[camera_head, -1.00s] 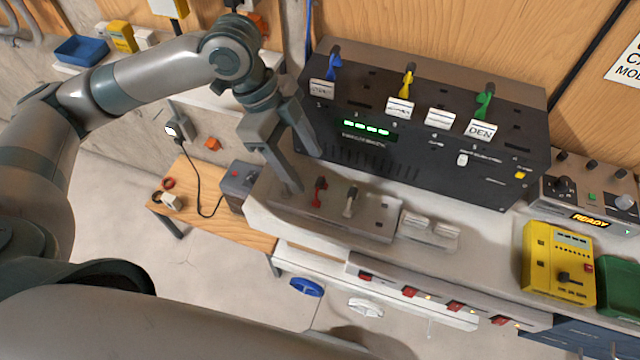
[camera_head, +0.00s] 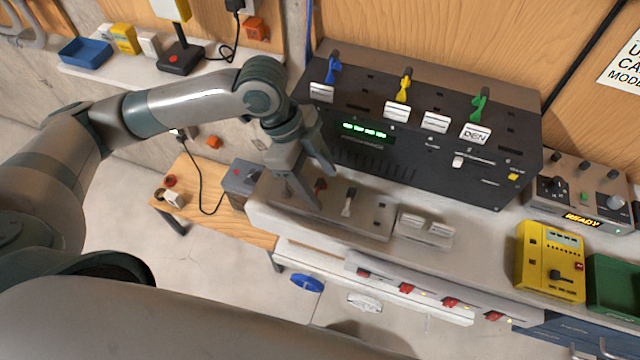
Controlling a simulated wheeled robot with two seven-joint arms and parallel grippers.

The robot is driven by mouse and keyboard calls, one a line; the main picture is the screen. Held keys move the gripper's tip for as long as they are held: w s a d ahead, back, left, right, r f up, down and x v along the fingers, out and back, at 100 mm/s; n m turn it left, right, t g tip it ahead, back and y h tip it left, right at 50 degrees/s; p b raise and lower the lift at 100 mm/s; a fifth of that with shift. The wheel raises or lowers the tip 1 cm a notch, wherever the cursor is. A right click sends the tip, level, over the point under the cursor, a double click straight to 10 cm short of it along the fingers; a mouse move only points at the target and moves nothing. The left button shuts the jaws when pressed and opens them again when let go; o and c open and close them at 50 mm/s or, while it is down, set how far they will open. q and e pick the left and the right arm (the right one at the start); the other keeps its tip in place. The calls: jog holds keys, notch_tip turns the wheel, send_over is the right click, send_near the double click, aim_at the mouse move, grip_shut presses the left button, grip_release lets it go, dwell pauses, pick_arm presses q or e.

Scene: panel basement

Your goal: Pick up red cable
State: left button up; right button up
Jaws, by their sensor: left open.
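The red cable (camera_head: 321,184) stands as a small red plug in a flat grey holder (camera_head: 372,222) on the bench. Next to it on the right is a white cable (camera_head: 348,203) in the same holder. My left gripper (camera_head: 321,189) is open and points down over the holder. Its fingertips lie on either side of the red cable in the picture, and the near finger partly hides it. I cannot tell whether they touch it. My right gripper is not in view.
Behind the holder stands a black panel (camera_head: 420,165) with blue, yellow and green cables along its top. A white double block (camera_head: 424,229) sits right of the holder. A yellow box (camera_head: 550,262) and a green bin (camera_head: 612,285) are further right. A small wooden table (camera_head: 235,228) is at the left.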

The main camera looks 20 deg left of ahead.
aim_at(320, 181)
pick_arm(q)
jog(key=shift+f, duration=0.15)
jog(key=shift+c, duration=0.4)
jog(key=c, duration=0.9)
jog(key=shift+r+b, duration=0.3)
jog(key=shift+r, duration=0.15)
notch_tip(320, 181, up, 3)
jog(key=shift+w+r+b, duration=0.1)
jog(key=shift+b, duration=0.55)
jog(key=s+d+r+b, duration=0.1)
jog(key=s+d+r, duration=0.1)
jog(key=d, duration=0.1)
jog(key=s+d+r, duration=0.2)
jog(key=d, duration=0.1)
jog(key=s+d+r+b, duration=0.1)
jog(key=s+d+r, duration=0.2)
jog(key=shift+d+b, duration=0.35)
jog(key=shift+w, duration=0.1)
